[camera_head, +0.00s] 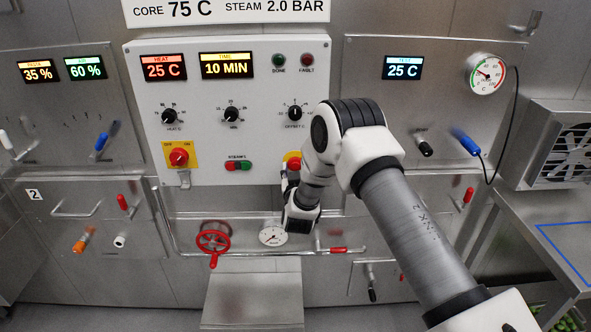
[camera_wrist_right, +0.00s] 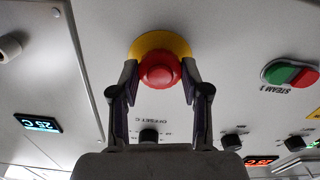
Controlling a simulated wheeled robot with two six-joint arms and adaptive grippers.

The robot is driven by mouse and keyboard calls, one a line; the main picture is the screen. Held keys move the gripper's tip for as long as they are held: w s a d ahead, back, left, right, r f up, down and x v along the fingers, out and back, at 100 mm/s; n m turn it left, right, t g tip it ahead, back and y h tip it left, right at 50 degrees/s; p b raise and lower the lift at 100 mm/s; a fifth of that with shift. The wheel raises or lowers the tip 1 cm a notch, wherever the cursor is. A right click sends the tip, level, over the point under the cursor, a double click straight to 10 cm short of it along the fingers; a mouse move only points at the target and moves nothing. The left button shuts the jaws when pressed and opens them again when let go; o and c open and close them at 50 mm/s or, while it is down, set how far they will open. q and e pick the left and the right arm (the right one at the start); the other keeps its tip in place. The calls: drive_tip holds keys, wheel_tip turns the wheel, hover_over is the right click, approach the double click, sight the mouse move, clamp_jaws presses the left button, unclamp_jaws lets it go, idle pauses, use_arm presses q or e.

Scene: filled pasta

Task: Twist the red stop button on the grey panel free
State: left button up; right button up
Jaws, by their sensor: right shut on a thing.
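The red stop button (camera_wrist_right: 159,76) stands on a yellow round base on the grey panel (camera_head: 225,100). In the head view a part of the red stop button (camera_head: 294,164) shows at the panel's lower right, partly hidden by my right arm. My right gripper (camera_wrist_right: 160,80) is shut on the red stop button, with one finger at each side of it. In the head view the right gripper (camera_head: 291,180) is mostly hidden behind its wrist. My left gripper is not in view.
A red and green steam switch (camera_head: 238,165) and a red knob on a yellow plate (camera_head: 179,157) are to the left on the same panel. Below are a red handwheel (camera_head: 213,241), a round gauge (camera_head: 273,235) and pipes. A steel counter (camera_head: 540,220) stands at right.

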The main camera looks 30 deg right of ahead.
drive_tip(key=shift+f+m+b, duration=0.15)
drive_tip(key=shift+m+b, duration=0.85)
drive_tip(key=shift+b, duration=0.2)
drive_tip(key=m+b, duration=0.6)
drive_tip(key=shift+b, duration=0.35)
drive_tip(key=shift+r+m, duration=0.2)
drive_tip(key=shift+m, duration=0.2)
drive_tip(key=shift+r, duration=0.1)
drive_tip(key=o, duration=1.1)
drive_tip(key=shift+o, duration=0.2)
